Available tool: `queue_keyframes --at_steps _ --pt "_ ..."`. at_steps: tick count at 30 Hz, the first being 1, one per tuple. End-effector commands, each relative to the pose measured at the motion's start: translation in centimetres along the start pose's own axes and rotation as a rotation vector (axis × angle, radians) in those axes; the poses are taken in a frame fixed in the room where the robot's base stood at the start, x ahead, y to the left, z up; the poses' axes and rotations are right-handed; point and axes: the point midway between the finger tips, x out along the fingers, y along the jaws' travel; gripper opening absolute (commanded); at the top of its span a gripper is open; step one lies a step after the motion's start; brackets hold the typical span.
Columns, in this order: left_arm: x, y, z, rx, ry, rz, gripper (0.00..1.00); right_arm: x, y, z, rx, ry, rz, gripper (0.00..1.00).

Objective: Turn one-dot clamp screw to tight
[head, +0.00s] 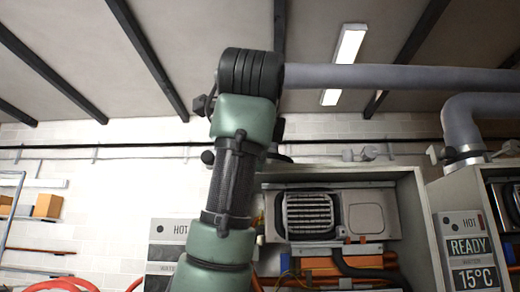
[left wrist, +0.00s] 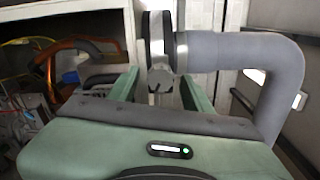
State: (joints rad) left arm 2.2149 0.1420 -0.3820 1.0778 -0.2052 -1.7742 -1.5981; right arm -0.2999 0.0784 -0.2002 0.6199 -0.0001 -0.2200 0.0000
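My left arm rises through the middle of the head view and hides its own gripper there. In the left wrist view my left gripper (left wrist: 160,84) is open, with one green finger on each side. A grey clamp screw (left wrist: 160,80) with a rounded head shows between the fingers, and I cannot tell if either finger touches it. It hangs below a metal clamp band (left wrist: 180,52) around a thick grey pipe (left wrist: 226,52). No dot marks are legible, so I cannot tell which screw this is. My right gripper is not in view.
An open heater cabinet (head: 411,215) stands behind my arm. Another cabinet at the right has a READY, 15°C panel (head: 471,250) and a clamp (head: 465,155) on its pipe (head: 462,125). The horizontal pipe (head: 400,78) crosses overhead. Orange hoses lie low at left.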

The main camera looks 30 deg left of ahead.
Motion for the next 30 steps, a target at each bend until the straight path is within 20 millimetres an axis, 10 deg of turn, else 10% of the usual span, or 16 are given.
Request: queue_keyframes --at_steps 15,30 --pt "-7.0 0.2 -0.1 0.001 0.001 -0.002 0.5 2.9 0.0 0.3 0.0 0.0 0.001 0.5" --pt "-7.8 0.0 -0.1 0.0 0.0 0.0 0.5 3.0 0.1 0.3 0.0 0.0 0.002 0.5"
